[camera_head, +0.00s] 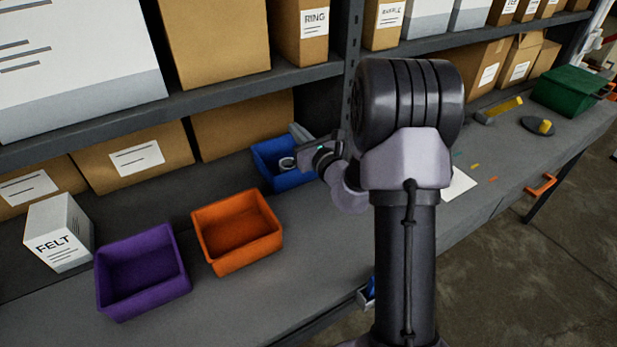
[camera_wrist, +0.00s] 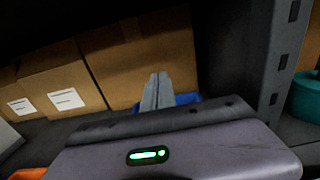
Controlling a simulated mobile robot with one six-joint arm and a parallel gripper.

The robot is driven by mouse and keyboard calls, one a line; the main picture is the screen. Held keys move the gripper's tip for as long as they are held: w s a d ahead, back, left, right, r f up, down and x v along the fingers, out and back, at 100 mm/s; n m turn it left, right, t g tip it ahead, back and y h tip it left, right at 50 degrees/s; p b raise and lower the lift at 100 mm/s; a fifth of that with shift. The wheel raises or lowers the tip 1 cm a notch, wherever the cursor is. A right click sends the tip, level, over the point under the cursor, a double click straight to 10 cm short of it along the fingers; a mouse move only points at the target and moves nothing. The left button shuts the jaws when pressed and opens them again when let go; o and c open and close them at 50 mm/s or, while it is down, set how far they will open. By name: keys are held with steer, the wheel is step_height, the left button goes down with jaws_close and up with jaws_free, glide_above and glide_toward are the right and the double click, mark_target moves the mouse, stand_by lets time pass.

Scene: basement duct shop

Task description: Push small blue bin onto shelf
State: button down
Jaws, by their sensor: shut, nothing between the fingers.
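The small blue bin (camera_head: 272,172) stands at the back of the grey bench, under the lower shelf and left of the dark upright. A round light ring shows inside it. My gripper (camera_head: 297,132) is shut and empty at the bin's right side; whether it touches the bin I cannot tell. In the wrist view the shut fingers (camera_wrist: 156,88) point away toward a cardboard box, and a strip of the blue bin (camera_wrist: 187,98) shows behind them. My arm and gripper hide the bin's right part.
An orange bin (camera_head: 237,258) and a purple bin (camera_head: 142,306) stand in front, to the left. A white FELT box (camera_head: 60,232) is beside the purple bin. Cardboard boxes (camera_head: 132,158) line the back. A dark shelf post (camera_wrist: 283,50) rises to the right. A green bin (camera_head: 570,93) is far right.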

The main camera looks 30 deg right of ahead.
steer(key=s+f+b, duration=0.1)
steer(key=s+b, duration=0.1)
steer(key=s, duration=0.5)
step_height(320, 180, down, 10)
steer(key=b, duration=0.5)
steer(key=shift+d+r, duration=0.1)
steer(key=shift+r, duration=0.15)
steer(key=shift+w+r, duration=0.25)
steer(key=shift+w, duration=0.3)
steer(key=shift+w, duration=0.15)
steer(key=w+p, duration=0.1)
steer(key=w, duration=0.3)
steer(key=shift+w+p, duration=0.1)
steer(key=shift+p, duration=0.3)
steer(key=shift+r, duration=0.1)
